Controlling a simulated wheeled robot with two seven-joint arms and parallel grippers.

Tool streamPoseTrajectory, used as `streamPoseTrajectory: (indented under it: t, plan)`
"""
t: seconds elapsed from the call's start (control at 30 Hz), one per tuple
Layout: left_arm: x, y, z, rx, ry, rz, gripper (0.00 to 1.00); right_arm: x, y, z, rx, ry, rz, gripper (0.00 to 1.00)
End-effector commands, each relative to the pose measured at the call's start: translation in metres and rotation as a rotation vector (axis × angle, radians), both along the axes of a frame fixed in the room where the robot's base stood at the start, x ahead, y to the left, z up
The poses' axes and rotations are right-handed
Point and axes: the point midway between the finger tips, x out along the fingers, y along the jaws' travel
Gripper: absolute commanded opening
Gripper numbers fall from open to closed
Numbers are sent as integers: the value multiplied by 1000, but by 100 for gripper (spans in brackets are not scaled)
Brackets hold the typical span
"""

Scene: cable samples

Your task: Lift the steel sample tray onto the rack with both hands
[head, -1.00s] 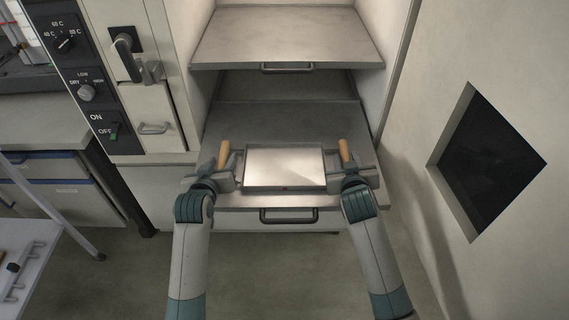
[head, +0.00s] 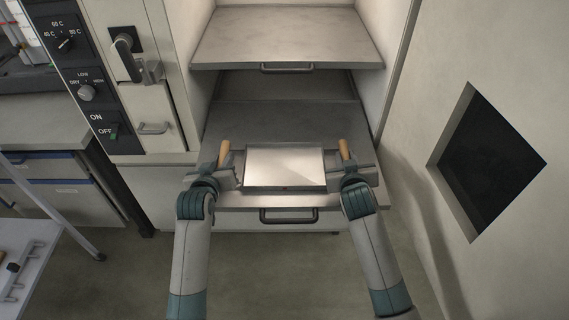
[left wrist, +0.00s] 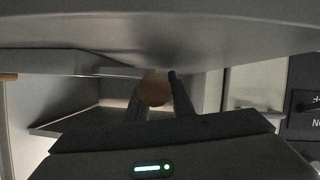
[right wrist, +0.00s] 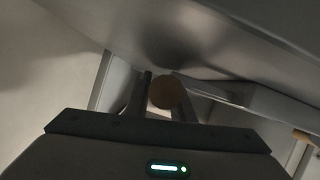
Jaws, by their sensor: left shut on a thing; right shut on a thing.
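The steel sample tray (head: 285,167) is a shallow, shiny rectangle with a light wooden handle at each side. In the head view it is over the front part of the lower pull-out shelf (head: 290,118); whether it touches the shelf I cannot tell. My left gripper (head: 224,174) is shut on the left handle (head: 224,152), whose round end shows between the fingers in the left wrist view (left wrist: 155,90). My right gripper (head: 349,171) is shut on the right handle (head: 344,149), whose end shows in the right wrist view (right wrist: 166,92).
An upper rack shelf (head: 285,38) with a dark handle spans the cabinet above. Cabinet walls stand close on both sides. A control panel (head: 85,80) and latch door are at left, a dark window (head: 490,165) at right. A white cart (head: 30,255) is lower left.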

Motion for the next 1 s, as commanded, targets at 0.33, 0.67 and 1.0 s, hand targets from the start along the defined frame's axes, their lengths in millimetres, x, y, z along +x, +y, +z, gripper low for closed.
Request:
streamPoseTrajectory:
  t: [0.33,0.67,1.0]
  plan:
    - [0,0,7,0,-2,0,0,0,0,6,0,-1,0,0]
    - [0,0,22,0,-2,0,0,0,0,21,0,-1,0,0]
    - [0,0,38,0,-2,0,0,0,0,38,0,-1,0,0]
